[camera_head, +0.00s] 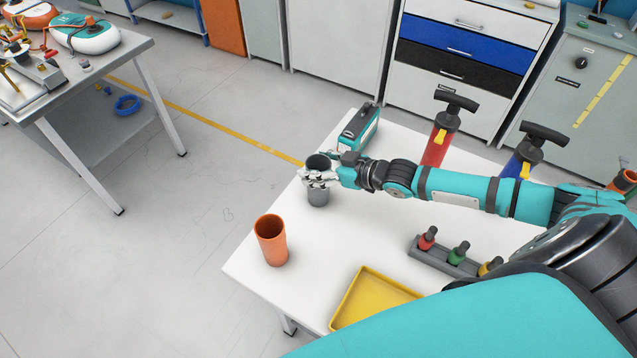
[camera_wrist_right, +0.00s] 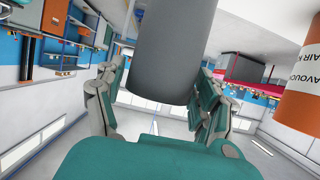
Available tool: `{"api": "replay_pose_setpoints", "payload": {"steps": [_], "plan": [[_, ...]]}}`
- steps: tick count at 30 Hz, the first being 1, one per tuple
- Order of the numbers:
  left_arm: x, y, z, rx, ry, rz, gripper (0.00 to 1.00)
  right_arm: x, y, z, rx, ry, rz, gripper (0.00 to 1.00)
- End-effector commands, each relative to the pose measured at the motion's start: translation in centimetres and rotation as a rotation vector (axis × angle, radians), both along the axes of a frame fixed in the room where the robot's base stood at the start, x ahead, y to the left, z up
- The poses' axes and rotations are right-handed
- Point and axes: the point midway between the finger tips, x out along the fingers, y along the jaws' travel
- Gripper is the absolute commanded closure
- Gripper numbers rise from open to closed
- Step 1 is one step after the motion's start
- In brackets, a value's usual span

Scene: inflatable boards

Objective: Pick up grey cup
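The grey cup (camera_head: 318,195) stands upright near the left edge of the white table. My right gripper (camera_head: 318,178) comes in from the right and has its fingers around the upper part of the cup. In the right wrist view the grey cup (camera_wrist_right: 165,50) fills the space between the two fingers (camera_wrist_right: 160,90), with the pads against its sides. The cup appears to be on the table, but whether its base is slightly raised is hard to tell. My left gripper is not in view.
An orange cup (camera_head: 271,241) stands in front of the grey cup. A teal device (camera_head: 359,127) lies behind it. A yellow tray (camera_head: 372,298), a rack of small bottles (camera_head: 457,262) and red (camera_head: 440,140) and blue (camera_head: 522,158) pumps are on or beside the white table (camera_head: 340,235).

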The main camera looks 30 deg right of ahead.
Motion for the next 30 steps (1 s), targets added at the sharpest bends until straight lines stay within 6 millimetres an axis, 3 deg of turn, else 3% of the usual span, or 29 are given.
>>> {"api": "replay_pose_setpoints", "payload": {"steps": [1, 9, 15, 19, 30], "plan": [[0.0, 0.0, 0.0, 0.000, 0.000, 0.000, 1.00, 0.0, 0.0, 0.0, 0.000, 0.000, 0.000, 0.38], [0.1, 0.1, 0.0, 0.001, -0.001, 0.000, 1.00, 0.0, 0.0, 0.0, 0.000, 0.000, 0.000, 0.71], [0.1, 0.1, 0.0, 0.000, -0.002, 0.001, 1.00, 0.0, 0.0, 0.1, 0.000, -0.001, 0.000, 0.71], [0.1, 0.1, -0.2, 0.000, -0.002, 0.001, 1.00, 0.0, 0.0, 1.2, 0.000, -0.001, 0.000, 0.71], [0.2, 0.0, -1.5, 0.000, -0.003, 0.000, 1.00, 0.0, 0.0, 8.2, -0.002, -0.004, 0.002, 0.71]]}}
